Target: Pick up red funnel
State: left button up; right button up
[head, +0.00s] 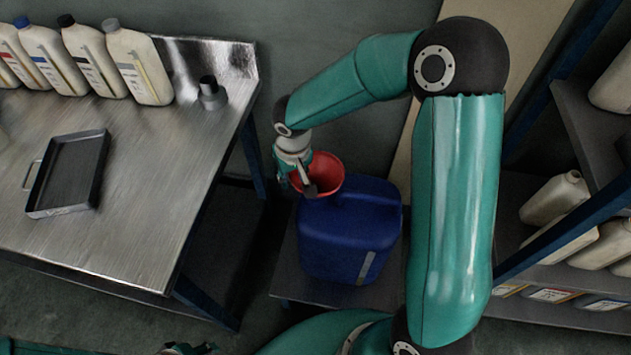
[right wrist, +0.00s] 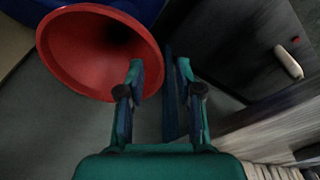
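The red funnel (head: 328,174) is at the top left of a blue canister (head: 345,235) in the head view, its wide mouth facing up. It also shows large in the right wrist view (right wrist: 85,55). My right gripper (head: 306,186) is at the funnel's left rim. In the right wrist view its fingers (right wrist: 160,72) are apart: one overlaps the inside of the funnel's mouth, the other is beyond the rim. I cannot tell whether they touch it. The funnel's lower part is hidden. A small piece of what may be my left gripper (head: 188,348) shows at the bottom edge.
A metal table (head: 150,215) at the left holds several bottles (head: 140,65), a grey nozzle-like piece (head: 211,93) and a dark tray (head: 68,172). The canister stands on a low dark platform (head: 300,288). Shelves (head: 575,110) with containers stand at the right.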

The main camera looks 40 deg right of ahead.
jog(key=shift+w+f, duration=0.1)
jog(key=shift+f, duration=0.65)
grip_shut()
jog(key=shift+r, duration=0.15)
notch_tip(320, 180, up, 18)
jog(key=r+p, duration=0.1)
jog(key=w+a+f+n, duration=0.1)
jog(key=a+f, duration=0.2)
jog(key=f, duration=0.6)
jog(key=w+a+f+n, duration=0.1)
jog(key=a+f, duration=0.3)
jog(key=f, duration=0.6)
jog(key=shift+w+f+n, duration=0.15)
jog(key=shift+w+n, duration=0.25)
jog(key=shift+w, duration=0.2)
